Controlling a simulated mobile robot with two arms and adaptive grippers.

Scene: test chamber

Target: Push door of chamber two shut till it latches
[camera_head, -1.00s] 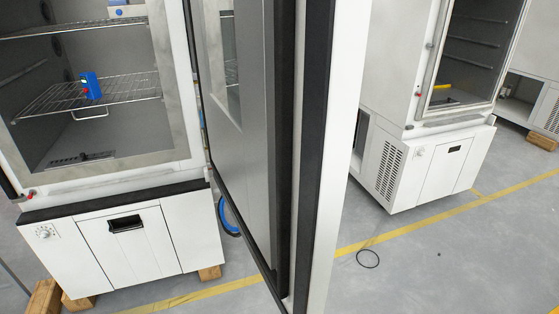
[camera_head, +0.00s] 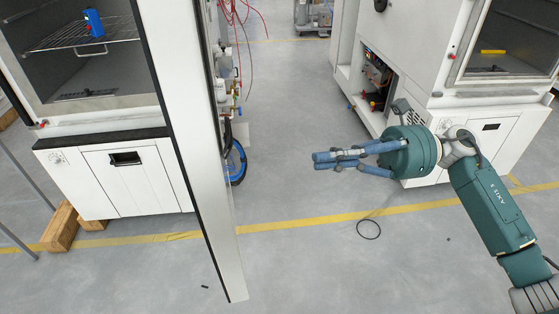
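The left chamber (camera_head: 95,129) stands open, with a wire shelf and a small blue object (camera_head: 93,22) on it. Its white door (camera_head: 193,140) shows almost edge-on, angled out from the chamber's front right side, not closed against it. The front of the door hides part of the chamber's right side. My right gripper (camera_head: 316,161) is blue, to the right of the door and apart from it. It points left, with its fingertips close together and nothing seen between them. My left gripper is not in view.
Another chamber (camera_head: 465,135) stands at the right, behind my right arm. Hoses, cables and a blue coil (camera_head: 236,162) lie beyond the door. A thin black loop (camera_head: 369,229) lies on the floor near the yellow line (camera_head: 300,222). The floor between door and gripper is clear.

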